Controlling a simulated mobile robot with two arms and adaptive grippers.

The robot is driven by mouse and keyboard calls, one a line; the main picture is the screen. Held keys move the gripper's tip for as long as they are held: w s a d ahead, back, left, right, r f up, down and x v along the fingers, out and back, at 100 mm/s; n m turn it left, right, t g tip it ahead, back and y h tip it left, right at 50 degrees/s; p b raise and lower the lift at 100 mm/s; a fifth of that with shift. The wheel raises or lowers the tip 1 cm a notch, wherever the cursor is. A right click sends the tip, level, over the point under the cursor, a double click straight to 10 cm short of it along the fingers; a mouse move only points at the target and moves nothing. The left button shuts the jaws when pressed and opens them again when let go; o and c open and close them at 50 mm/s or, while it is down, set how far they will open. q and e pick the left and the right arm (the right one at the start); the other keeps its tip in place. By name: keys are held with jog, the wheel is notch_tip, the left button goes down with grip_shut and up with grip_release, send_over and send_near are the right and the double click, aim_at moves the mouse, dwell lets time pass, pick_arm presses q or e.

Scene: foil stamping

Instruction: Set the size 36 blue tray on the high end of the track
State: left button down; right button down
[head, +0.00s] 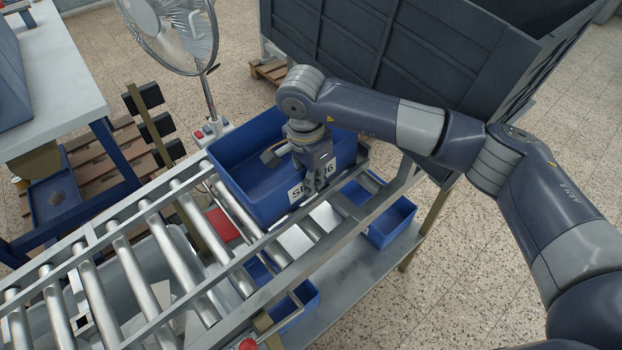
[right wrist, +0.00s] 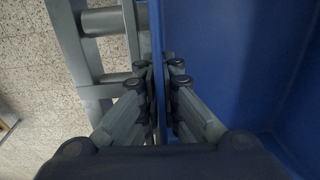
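The large blue tray (head: 243,196) is at the right-hand end of the roller track (head: 122,262). A white label (head: 297,192) on its near wall is partly hidden by my gripper; "SI" and a "6" show. My right gripper (head: 315,183) reaches down over the near wall. In the right wrist view its fingers (right wrist: 159,80) lie on both sides of the tray's wall (right wrist: 157,25) and appear closed on it. The tray looks about level over the rollers; I cannot tell whether its full weight rests on them. My left gripper is not in view.
Smaller blue bins (head: 392,222) stand on a shelf (head: 345,285) below the track. A large dark container (head: 380,45) is behind, a standing fan (head: 180,30) at back left. A white-topped table (head: 55,85) is at left. The rollers left of the tray are bare.

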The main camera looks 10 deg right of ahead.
jog(key=shift+r, duration=0.1)
jog(key=c, duration=1.7)
grip_release()
notch_tip(320, 180, up, 10)
jog(key=p, duration=0.4)
jog(key=shift+s, duration=0.1)
